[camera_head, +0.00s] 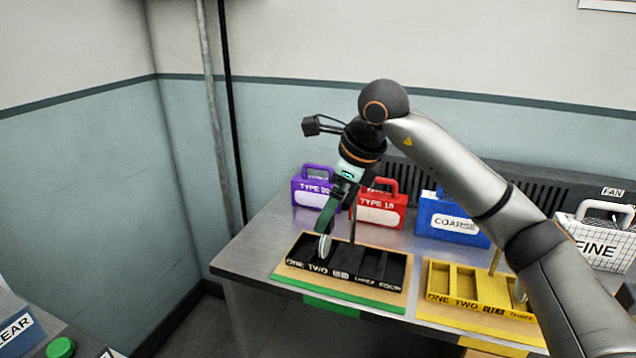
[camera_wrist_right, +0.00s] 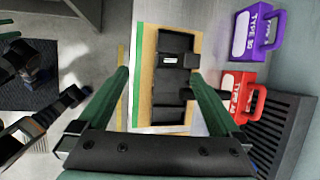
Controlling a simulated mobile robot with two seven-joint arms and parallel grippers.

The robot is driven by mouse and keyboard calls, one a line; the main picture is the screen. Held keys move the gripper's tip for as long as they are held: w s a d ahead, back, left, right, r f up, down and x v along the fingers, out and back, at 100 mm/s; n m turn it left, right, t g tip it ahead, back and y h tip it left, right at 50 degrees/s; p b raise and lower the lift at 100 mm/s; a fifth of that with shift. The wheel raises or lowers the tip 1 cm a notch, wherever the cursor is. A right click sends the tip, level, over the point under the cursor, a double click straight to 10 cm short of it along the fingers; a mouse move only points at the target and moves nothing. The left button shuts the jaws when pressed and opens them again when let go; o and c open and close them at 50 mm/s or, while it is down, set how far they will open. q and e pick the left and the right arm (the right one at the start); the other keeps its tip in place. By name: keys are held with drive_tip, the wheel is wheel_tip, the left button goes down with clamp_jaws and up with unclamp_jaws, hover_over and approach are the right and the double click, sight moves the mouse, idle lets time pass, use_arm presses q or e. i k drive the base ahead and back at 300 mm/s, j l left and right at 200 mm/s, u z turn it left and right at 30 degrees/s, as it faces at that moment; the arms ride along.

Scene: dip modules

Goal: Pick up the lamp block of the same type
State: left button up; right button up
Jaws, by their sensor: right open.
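A purple block with a handle (camera_head: 316,187) stands on the metal table, its label starting "TYPE"; my right gripper partly hides it. It also shows at the top right of the right wrist view (camera_wrist_right: 254,30). A red block with a handle (camera_head: 381,208), labelled what looks like "TYPE 18", stands to its right and also shows in the wrist view (camera_wrist_right: 239,95). My right gripper (camera_head: 338,238) is open, pointing down over a black compartment tray (camera_head: 318,275). The wrist view shows this tray between the open fingers (camera_wrist_right: 160,72), with nothing held.
A blue block labelled "COARSE" (camera_head: 452,217) and a white block labelled "FINE" (camera_head: 596,238) stand farther right. A yellow compartment tray (camera_head: 450,291) lies in front of them, partly behind my right arm. A dark slatted unit (camera_head: 408,172) runs along the wall.

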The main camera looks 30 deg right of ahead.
sight(307, 191)
drive_tip(key=i+l, duration=0.7)
drive_tip(key=i, duration=0.15)
